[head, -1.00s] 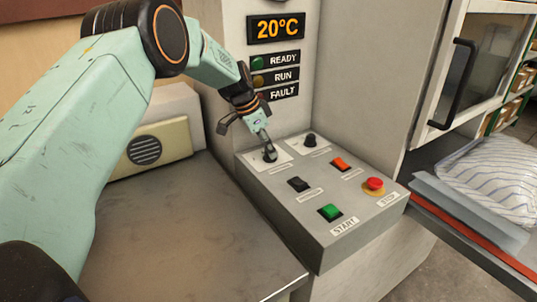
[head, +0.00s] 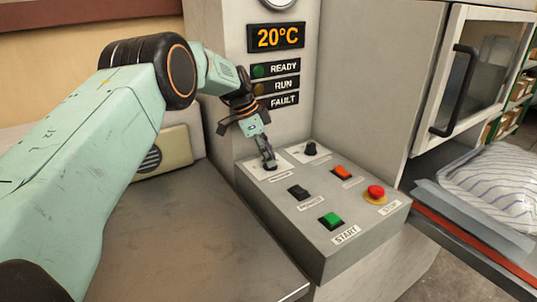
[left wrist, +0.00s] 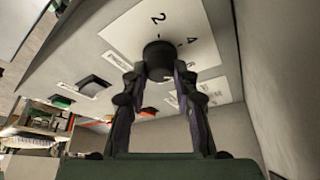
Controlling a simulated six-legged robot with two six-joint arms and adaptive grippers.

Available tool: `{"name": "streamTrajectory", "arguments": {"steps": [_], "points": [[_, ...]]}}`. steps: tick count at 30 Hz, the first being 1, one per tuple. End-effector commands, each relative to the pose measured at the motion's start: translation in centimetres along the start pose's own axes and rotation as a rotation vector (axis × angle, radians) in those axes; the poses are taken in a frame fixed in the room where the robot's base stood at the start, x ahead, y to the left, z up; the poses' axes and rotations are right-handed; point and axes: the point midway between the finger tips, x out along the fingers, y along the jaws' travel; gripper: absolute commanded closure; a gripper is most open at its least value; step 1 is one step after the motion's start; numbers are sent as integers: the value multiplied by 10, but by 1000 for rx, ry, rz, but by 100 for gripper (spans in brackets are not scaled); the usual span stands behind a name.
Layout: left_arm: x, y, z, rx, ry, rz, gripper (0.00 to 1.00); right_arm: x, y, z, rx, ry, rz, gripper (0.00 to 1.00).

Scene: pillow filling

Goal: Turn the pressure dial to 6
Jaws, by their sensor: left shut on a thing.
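The pressure dial is a black knob on a white plate at the panel's back left. In the left wrist view, the dial (left wrist: 158,52) sits on a plate (left wrist: 195,30) printed with 2 and 4. My left gripper (head: 267,160) reaches down onto the dial, hiding most of it in the head view. In the left wrist view, the gripper's fingers (left wrist: 159,72) are shut on the knob's two sides. I cannot tell which number the dial points to. My right gripper is not in view.
A second black knob (head: 311,148) stands close by on the right. The panel (head: 335,245) also has a black switch (head: 298,191), orange switch (head: 342,172), green START button (head: 331,220) and red STOP button (head: 376,192). A striped pillow (head: 495,180) lies at right.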

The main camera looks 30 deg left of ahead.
Motion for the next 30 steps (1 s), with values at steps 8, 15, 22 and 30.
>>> {"name": "streamTrajectory", "arguments": {"steps": [8,15,22,30], "points": [[2,1,2,-1,-4,4,59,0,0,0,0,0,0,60],[1,0,1,-1,-2,1,49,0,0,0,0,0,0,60],[-4,0,-1,0,-1,-1,49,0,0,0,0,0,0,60],[-45,0,-19,2,0,-3,49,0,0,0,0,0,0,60]]}}
